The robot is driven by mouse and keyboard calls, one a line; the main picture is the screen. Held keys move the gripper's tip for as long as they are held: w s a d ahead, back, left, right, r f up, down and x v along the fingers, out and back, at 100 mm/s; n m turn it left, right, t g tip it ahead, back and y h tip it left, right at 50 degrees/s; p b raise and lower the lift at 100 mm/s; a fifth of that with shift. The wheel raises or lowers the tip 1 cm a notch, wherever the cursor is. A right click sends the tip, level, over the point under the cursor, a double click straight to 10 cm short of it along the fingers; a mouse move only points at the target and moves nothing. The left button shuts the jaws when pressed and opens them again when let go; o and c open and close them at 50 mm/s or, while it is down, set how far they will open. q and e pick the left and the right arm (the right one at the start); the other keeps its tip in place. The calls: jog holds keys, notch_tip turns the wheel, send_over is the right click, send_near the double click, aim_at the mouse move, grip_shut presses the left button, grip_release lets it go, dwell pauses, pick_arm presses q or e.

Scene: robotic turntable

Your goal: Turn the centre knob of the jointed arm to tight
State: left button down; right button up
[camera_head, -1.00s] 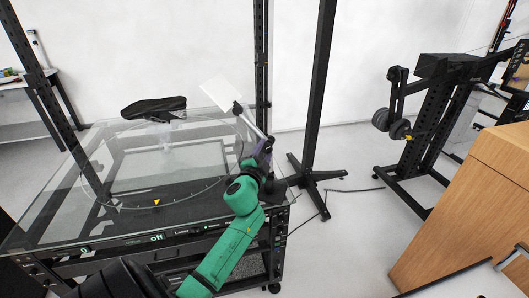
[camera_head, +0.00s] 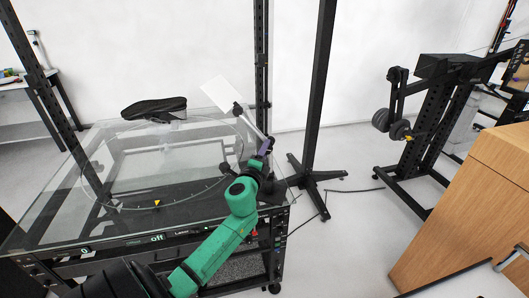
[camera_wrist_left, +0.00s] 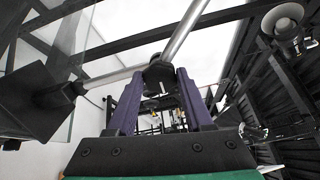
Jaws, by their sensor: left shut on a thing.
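The jointed arm has a white panel (camera_head: 220,93) at its upper end and a slim grey rod (camera_head: 252,121) running down to the centre joint at the glass table's right edge. In the left wrist view, two metal rods meet at the dark centre knob (camera_wrist_left: 158,76). A black clamp (camera_wrist_left: 35,100) is at the left rod's end. My left gripper (camera_head: 265,146), with purple fingers, is at this joint. In the wrist view its fingers (camera_wrist_left: 159,85) are shut on the knob, one on each side. The knob's markings cannot be read. My right gripper is not in view.
The glass-topped turntable (camera_head: 60,205) stands at left, with a black shoe (camera_head: 154,108) on it. A black post on a cross foot (camera_head: 316,173) stands close behind my gripper at right. A wooden cabinet (camera_head: 465,215) is at far right. Open floor lies between.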

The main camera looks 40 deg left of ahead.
pick_arm(q)
jog(key=shift+f, duration=0.1)
dwell(0.3)
jog(key=shift+c, duration=1.5)
grip_release()
jog(key=b+v, duration=0.3)
jog(key=v, duration=1.1)
jog(key=shift+s, duration=0.3)
